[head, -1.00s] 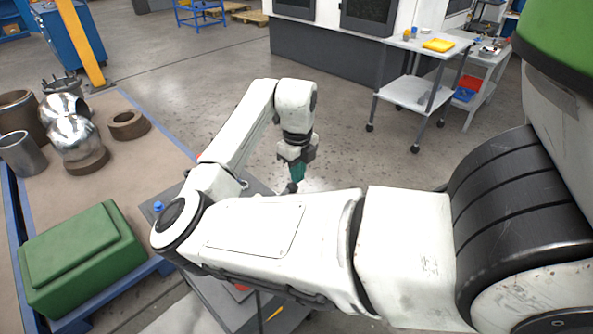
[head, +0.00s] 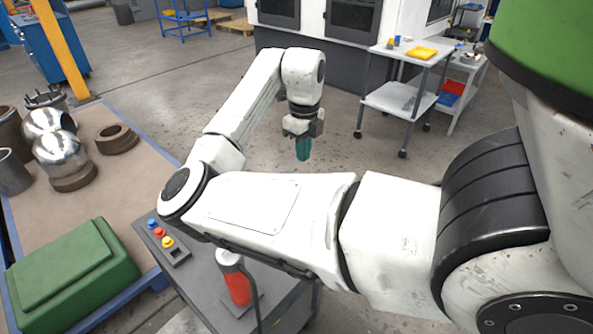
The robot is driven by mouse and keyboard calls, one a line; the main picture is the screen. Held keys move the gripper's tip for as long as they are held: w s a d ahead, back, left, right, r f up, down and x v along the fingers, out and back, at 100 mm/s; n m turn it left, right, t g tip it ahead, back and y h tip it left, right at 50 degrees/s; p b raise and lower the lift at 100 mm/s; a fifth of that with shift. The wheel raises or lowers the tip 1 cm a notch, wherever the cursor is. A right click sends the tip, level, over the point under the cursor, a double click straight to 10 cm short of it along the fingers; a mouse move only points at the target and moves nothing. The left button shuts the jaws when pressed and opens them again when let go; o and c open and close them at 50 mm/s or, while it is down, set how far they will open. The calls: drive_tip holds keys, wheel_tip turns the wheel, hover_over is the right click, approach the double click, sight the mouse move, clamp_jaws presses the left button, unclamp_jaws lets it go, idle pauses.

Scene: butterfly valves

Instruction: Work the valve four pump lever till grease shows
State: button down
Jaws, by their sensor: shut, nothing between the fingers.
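My gripper (head: 303,150) points down at the end of my bent arm, in the middle of the head view. Its teal fingers are together with nothing between them. Only floor shows behind the fingertips, and they touch nothing that I can see. A red cylinder with a white top (head: 237,287), possibly the grease pump, stands on a dark grey cart (head: 196,287), partly behind my arm. A dark hose or rod runs down beside it. No pump lever can be made out for certain, nor any grease or a marking for valve four.
Blue, red and yellow knobs (head: 160,232) sit on the cart's left corner. A brown-topped bench (head: 120,178) at left holds a green case (head: 72,272), shiny metal balls (head: 60,146) and a rusty ring (head: 115,138). Clear floor lies beyond my gripper, before a wheeled table (head: 400,98).

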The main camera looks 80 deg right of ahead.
drive_tip(key=shift+s+d+r, duration=0.2)
drive_tip(key=shift+d+r, duration=0.1)
drive_tip(key=shift+r, duration=0.5)
drive_tip(key=shift+s+d+r, duration=0.15)
drive_tip(key=shift+d+r, duration=0.15)
drive_tip(key=shift+r, duration=0.5)
idle(1.3)
